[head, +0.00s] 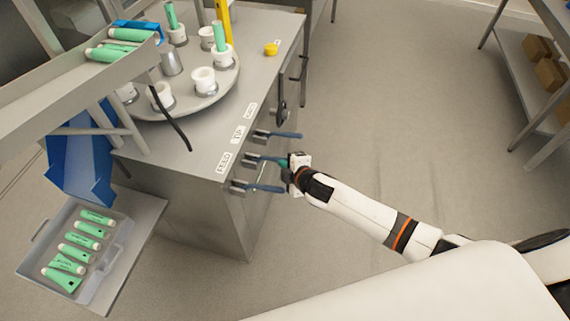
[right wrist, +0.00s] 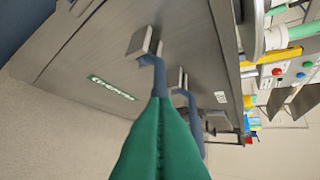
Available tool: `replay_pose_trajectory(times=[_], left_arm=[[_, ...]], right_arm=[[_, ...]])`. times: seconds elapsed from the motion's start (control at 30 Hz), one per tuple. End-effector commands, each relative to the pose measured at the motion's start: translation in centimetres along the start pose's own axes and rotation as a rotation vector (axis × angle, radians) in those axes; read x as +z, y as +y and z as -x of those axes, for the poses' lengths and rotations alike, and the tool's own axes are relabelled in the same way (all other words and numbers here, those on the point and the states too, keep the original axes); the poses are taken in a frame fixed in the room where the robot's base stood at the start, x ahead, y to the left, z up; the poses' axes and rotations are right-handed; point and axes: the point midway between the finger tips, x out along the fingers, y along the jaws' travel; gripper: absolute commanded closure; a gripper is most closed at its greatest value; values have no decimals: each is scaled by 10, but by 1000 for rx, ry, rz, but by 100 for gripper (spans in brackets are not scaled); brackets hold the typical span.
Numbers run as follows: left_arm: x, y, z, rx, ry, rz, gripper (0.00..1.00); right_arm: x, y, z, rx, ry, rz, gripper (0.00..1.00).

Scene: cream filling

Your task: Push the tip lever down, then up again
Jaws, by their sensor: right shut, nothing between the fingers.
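Three levers with blue handles stick out of the side of the grey machine, below labels that read FEED, TIP and a third I cannot read. The tip lever (head: 258,159) is the middle one, its handle pointing right, roughly level with its neighbours. My right gripper (head: 284,162) is shut and empty, its green fingers at the outer end of the tip lever's handle. In the right wrist view the shut green fingers (right wrist: 160,102) overlap a blue handle; whether they touch it is unclear. My left gripper is not in view.
The feed lever (head: 262,187) is just nearer and another lever (head: 283,135) just beyond, both close to my gripper. A round turntable (head: 196,108) with white cups and tubes stands on the machine. A tray (head: 108,262) of green tubes is lower left.

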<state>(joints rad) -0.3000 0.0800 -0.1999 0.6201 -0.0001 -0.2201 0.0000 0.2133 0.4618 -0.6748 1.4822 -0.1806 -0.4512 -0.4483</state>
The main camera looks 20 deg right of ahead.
Motion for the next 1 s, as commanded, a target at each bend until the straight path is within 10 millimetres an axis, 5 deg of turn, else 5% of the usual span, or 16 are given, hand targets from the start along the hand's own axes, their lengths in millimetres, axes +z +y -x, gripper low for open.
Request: replay_pose_trajectory(times=[0.67,1.0], left_arm=[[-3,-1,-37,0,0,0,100],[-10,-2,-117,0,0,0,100]], right_arm=[[-13,19,-5,-77,-72,-80,100],[-32,56,-20,-231,-217,-236,100]])
